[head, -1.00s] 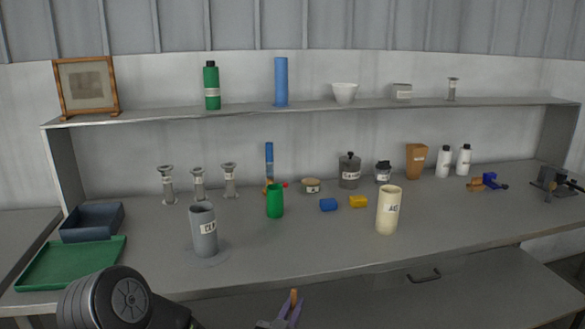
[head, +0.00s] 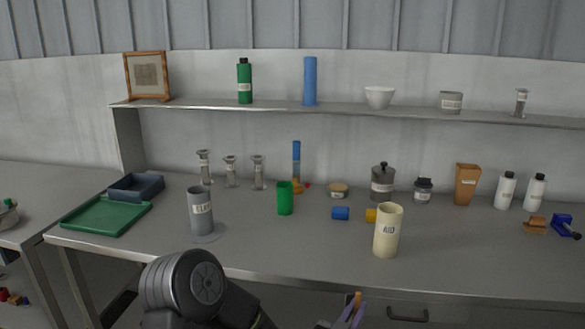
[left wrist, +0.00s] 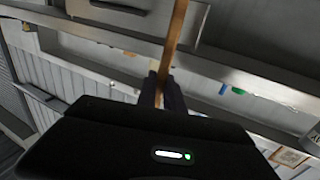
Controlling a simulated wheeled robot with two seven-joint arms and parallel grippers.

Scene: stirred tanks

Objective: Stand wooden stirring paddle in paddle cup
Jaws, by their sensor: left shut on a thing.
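The wooden stirring paddle shows as a long brown stick (left wrist: 174,35) in the left wrist view, running up between the fingers of my left gripper (left wrist: 162,90). My left gripper (head: 348,315) is shut on it; in the head view it is low, in front of the bench's front edge, with the paddle's wooden tip (head: 357,299) sticking up. A green cup (head: 285,198) stands upright on the bench and bears no readable label; it looks like the paddle cup, but I cannot be sure. My right gripper is not in view.
A grey labelled cylinder (head: 201,211) stands left of the green cup, and a cream labelled cylinder (head: 387,231) stands right, near the front edge. Blue (head: 340,213) and yellow (head: 371,215) small pieces lie between. A green tray (head: 107,216) is at left. Bench is clear before the green cup.

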